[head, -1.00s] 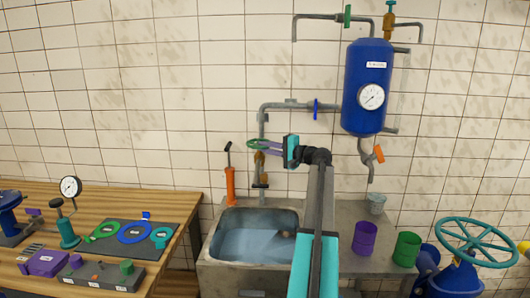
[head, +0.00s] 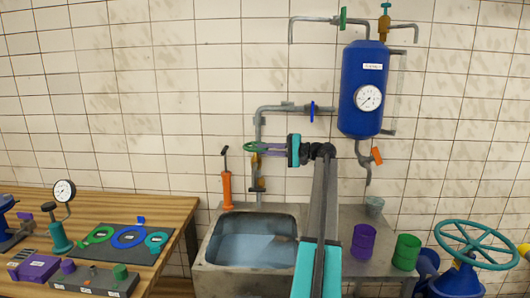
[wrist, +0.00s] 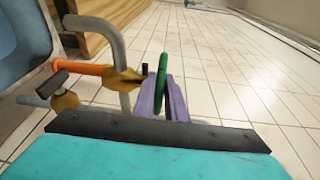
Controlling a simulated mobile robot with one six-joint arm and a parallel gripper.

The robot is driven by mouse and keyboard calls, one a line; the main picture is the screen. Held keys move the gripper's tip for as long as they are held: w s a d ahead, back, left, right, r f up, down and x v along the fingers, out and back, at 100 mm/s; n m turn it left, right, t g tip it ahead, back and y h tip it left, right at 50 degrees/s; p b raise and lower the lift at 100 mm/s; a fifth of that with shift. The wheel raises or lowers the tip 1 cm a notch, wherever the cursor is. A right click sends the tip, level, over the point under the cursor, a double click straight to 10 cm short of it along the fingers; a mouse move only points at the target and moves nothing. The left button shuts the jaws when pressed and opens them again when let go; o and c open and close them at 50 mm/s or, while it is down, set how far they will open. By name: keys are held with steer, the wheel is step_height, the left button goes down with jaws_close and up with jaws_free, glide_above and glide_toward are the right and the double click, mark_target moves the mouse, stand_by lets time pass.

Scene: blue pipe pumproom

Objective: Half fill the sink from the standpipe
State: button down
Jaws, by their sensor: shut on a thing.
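The sink (head: 207,250) stands below the wall pipework, with blue-grey water (head: 250,247) in it. The grey standpipe (head: 258,125) comes down behind it and carries a brass valve (head: 256,160) with a green handwheel (head: 249,147). My gripper (head: 262,147) reaches in from the right with its purple fingers at the wheel. In the wrist view the fingers of my gripper (wrist: 162,85) are shut on the green handwheel (wrist: 162,66), seen edge-on between them. Whether water is running from the outlet cannot be made out.
An orange hand pump (head: 227,187) stands at the sink's back left. A blue tank (head: 362,70) with a gauge hangs at the right. Purple (head: 363,241) and green (head: 407,252) cups stand right of the sink. A wooden bench (head: 150,205) with tools is at the left.

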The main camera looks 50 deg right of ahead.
steer(key=c, duration=1.8)
jaws_free()
steer(key=shift+s, duration=0.15)
steer(key=b+v, duration=0.3)
steer(key=v, duration=1)
steer(key=shift+s+d, duration=0.2)
steer(key=shift+s, duration=0.05)
